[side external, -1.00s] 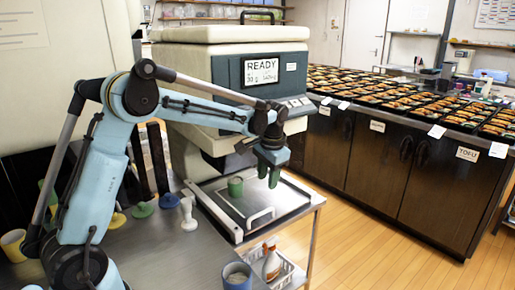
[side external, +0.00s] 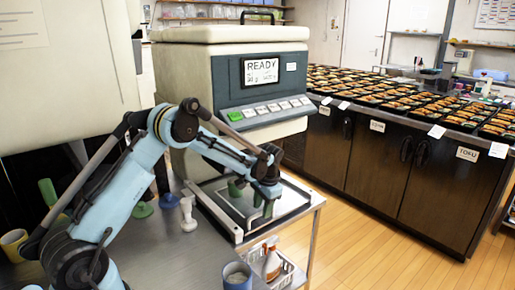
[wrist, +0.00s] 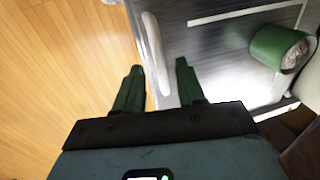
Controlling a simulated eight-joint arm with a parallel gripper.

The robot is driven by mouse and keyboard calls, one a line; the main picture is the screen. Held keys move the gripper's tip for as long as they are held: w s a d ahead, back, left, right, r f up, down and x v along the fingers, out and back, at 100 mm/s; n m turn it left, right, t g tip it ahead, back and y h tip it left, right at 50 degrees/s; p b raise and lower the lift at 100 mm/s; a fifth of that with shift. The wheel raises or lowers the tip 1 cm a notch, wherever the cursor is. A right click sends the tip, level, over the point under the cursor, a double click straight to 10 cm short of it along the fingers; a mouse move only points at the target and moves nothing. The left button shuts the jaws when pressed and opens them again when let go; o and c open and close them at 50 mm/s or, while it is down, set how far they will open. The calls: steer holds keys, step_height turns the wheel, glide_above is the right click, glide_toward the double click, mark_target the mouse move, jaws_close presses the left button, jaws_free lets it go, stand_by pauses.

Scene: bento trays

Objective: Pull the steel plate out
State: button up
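The steel plate (side external: 212,200) lies flat in a pale frame at the foot of the machine, and its grey surface shows in the wrist view (wrist: 215,55). A white bar handle (wrist: 154,50) stands along its near edge. My gripper (side external: 263,204) is low over the plate's handle side, with green fingers pointing down. In the wrist view my gripper (wrist: 157,72) is open, and the handle's end appears between the two fingers. I cannot tell whether a finger touches it.
The machine (side external: 235,70) with a READY screen stands behind the plate. A steel table (side external: 180,255) on the left holds a white stamp-like tool (side external: 188,215) and a blue-grey cup (side external: 237,277). A spray bottle (side external: 271,262) sits in a basket below. Wooden floor (side external: 370,240) is free on the right.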

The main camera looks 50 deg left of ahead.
steer(key=shift+a+f, duration=0.15)
steer(key=shift+f, duration=0.4)
jaws_close()
